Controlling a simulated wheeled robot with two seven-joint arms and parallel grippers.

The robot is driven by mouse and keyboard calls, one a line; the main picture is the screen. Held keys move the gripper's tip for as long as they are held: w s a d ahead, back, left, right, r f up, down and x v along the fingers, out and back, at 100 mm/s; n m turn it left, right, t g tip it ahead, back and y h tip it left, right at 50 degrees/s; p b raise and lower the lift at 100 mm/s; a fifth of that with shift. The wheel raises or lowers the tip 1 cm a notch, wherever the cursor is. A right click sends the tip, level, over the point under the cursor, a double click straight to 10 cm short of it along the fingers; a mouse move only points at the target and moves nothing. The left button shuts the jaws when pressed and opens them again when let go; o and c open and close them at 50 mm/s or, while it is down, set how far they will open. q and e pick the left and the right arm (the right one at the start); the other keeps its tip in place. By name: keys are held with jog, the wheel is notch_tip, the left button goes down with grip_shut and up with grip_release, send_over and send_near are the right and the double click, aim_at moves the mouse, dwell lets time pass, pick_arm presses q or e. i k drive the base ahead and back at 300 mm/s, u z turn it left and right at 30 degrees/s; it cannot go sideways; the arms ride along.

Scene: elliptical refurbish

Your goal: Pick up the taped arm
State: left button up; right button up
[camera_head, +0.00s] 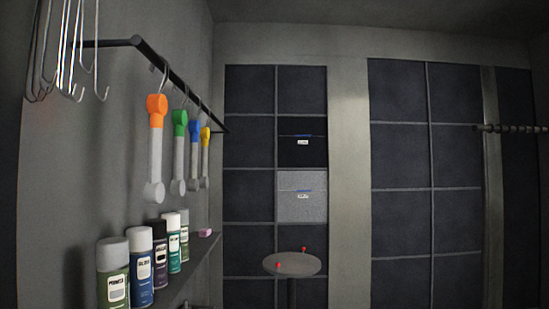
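Several grey arms hang by hooks from a dark rail along the left wall. Their top ends are coloured: an orange-topped arm (156,150) is nearest, then a green-topped arm (179,152), a blue-topped arm (194,156) and a yellow-topped arm (205,155) farthest back. Their lower ends are grey and rounded. I cannot tell from this view which one is the taped arm. Neither of my grippers is in view.
Several spray cans, such as a green one (114,276), stand on a shelf (203,255) below the arms, with a pink block (205,233) farther back. Empty hooks (80,60) hang nearer. A round table (292,264) with two small red things stands ahead.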

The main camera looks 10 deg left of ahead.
aim_at(205, 132)
jog(key=z, duration=0.65)
jog(key=i, duration=2.75)
jog(key=u, duration=4.15)
jog(key=k, duration=0.25)
jog(key=z, duration=0.3)
